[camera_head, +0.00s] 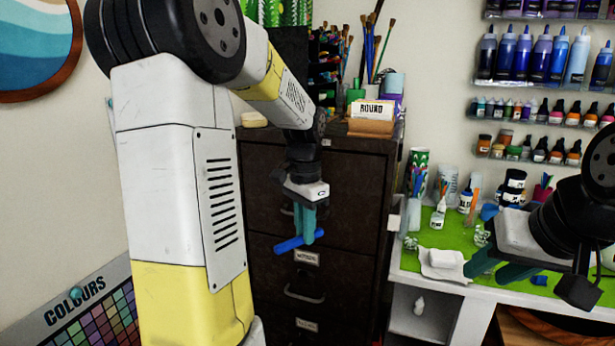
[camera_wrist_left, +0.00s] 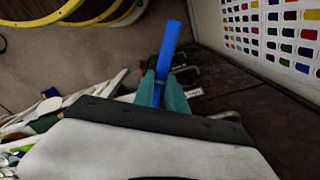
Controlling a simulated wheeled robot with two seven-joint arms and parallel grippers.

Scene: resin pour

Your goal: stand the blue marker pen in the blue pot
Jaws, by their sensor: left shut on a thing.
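My left gripper (camera_head: 308,238) is shut on the blue marker pen (camera_head: 289,245), held in the air in front of the dark cabinet's drawers. The pen lies nearly level in the head view, sticking out to both sides of the teal fingers. In the left wrist view the pen (camera_wrist_left: 168,48) runs between the fingers and extends well beyond them. My right gripper (camera_head: 487,273) is open and empty near the front of the green-topped workbench. A small blue object (camera_head: 489,211) stands on the bench; I cannot tell whether it is the blue pot.
The dark cabinet (camera_head: 345,215) carries brushes, a card holder (camera_head: 371,112) and other small items. The workbench (camera_head: 440,262) holds bottles, cups and a white dish (camera_head: 442,262). Bottle shelves (camera_head: 540,85) hang behind it. A colour chart (camera_head: 95,310) is at lower left.

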